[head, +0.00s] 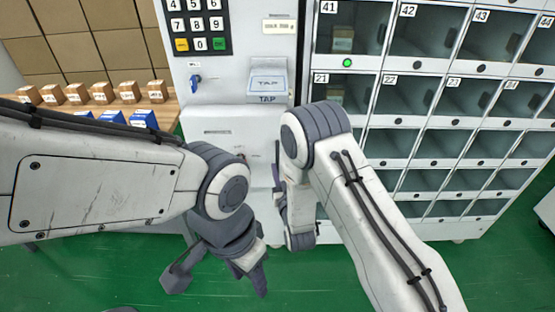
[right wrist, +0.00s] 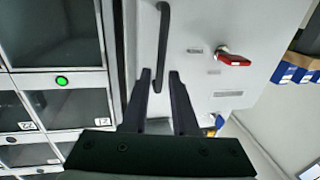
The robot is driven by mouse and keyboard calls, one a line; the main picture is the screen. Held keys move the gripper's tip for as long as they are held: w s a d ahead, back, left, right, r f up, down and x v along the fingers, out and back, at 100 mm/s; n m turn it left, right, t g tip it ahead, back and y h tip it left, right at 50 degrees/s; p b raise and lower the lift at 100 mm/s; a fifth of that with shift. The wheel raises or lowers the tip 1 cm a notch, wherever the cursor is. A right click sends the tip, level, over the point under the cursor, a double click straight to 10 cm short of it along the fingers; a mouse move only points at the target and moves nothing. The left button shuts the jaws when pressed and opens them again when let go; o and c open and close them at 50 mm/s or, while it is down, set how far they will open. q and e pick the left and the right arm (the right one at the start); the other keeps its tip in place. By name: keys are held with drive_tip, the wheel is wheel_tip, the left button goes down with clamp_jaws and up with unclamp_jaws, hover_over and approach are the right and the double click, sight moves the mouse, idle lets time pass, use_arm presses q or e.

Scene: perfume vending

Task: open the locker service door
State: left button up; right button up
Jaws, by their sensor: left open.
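The locker service door is a white panel (right wrist: 205,25) with a dark vertical bar handle (right wrist: 162,45) and a red key or knob (right wrist: 233,59) right of the handle. In the head view the white panel (head: 222,145) is below the TAP reader, with the handle hidden by my right arm. My right gripper (right wrist: 160,75) is open, its fingers on either side of the handle's lower end; contact cannot be told. In the head view my right gripper (head: 279,195) is partly hidden. My left gripper (head: 217,280) is open and empty, low over the green floor.
Glass-fronted lockers (head: 408,95) fill the right side; a green light (head: 347,63) glows under locker 41. A wooden table (head: 55,107) with small boxes stands at left. Green floor (head: 340,285) is clear in front.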

sight(278, 161)
drive_tip(key=shift+w+a, duration=0.25)
drive_tip(key=shift+w, duration=0.95)
drive_tip(key=shift+w+a, duration=0.25)
drive_tip(key=shift+w, duration=0.9)
drive_tip(key=shift+c, duration=0.4)
clamp_jaws()
